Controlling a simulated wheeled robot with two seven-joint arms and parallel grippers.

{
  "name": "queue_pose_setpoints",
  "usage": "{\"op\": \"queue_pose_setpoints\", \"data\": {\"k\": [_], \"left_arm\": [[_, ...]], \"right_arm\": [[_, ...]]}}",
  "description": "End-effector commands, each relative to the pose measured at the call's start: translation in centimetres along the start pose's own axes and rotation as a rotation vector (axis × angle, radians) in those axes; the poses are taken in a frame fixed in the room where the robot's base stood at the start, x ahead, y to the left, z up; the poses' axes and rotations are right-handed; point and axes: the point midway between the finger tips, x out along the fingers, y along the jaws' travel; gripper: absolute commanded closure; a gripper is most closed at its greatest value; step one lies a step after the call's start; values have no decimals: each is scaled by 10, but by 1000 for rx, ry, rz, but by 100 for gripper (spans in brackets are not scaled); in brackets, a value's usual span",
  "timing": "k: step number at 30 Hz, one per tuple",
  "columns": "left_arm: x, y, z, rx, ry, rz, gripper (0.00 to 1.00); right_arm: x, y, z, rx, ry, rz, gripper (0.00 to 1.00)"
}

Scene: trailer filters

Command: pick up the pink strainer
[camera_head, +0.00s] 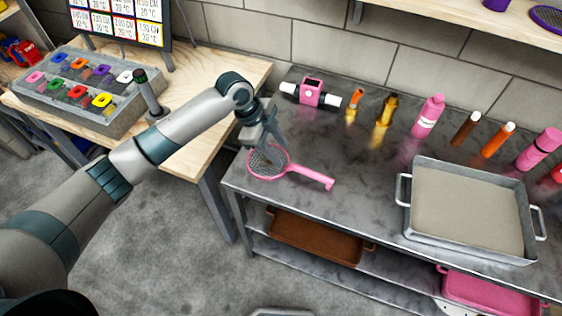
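The pink strainer (312,174) lies on the dark metal table (340,205) near its left front corner. Its round mesh head is at the left and its handle points right. My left gripper (271,151) reaches down over the mesh head, with its fingers at the head's back rim. The fingers overlap in this view, so I cannot tell whether they are open or touch the strainer. My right gripper is not in view.
A metal tray (408,215) stands on the table's right side. Several bottles, including a pink one (428,116), and a pink-and-white device (311,92) line the back wall. A wooden table (215,75) with a container of coloured items (75,100) stands at the left.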

Motion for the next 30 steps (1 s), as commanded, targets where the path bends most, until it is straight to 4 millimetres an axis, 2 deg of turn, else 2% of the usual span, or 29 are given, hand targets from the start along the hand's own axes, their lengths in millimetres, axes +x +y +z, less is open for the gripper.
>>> {"op": "queue_pose_setpoints", "data": {"k": [6,17,22,30], "left_arm": [[21,0,0,-1,0,0,61],[25,0,0,0,0,-1,61],[29,0,-1,-2,1,2,61],[58,2,0,-2,2,3,61]], "right_arm": [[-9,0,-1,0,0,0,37],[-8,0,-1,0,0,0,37],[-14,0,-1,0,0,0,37],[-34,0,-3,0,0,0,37]]}}
